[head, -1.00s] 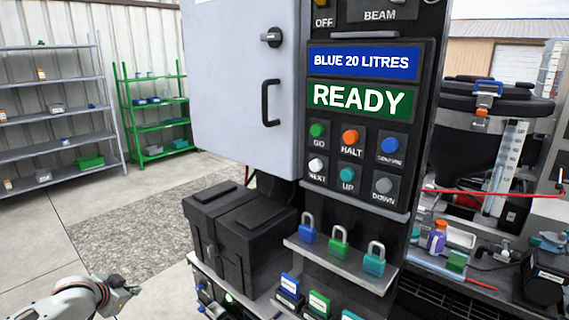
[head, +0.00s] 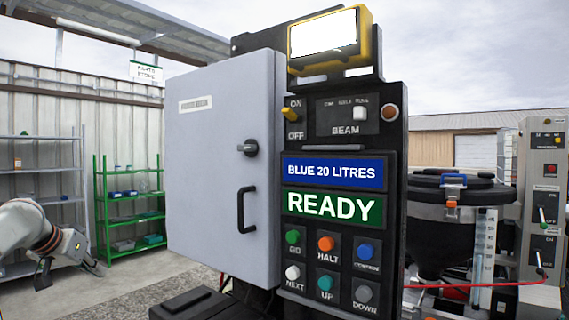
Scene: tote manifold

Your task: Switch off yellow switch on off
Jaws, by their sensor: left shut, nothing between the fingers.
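The yellow switch (head: 289,114) is a small lever on the black control panel (head: 331,150), with ON printed above it and OFF below it. The lever sits close under the ON label; its exact tilt is too small to tell. My left gripper (head: 97,268) is at the lower left, shut and empty, well left of the panel and apart from the switch. The grey cabinet door lies between them in the picture. My right gripper is not in view.
The grey cabinet door (head: 218,150) with a black handle (head: 243,210) stands left of the panel. A yellow-framed lamp or screen (head: 329,40) tops the panel. Coloured buttons sit below the READY sign (head: 333,206). A green shelf (head: 129,215) stands behind. A black-lidded vessel (head: 455,190) is at right.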

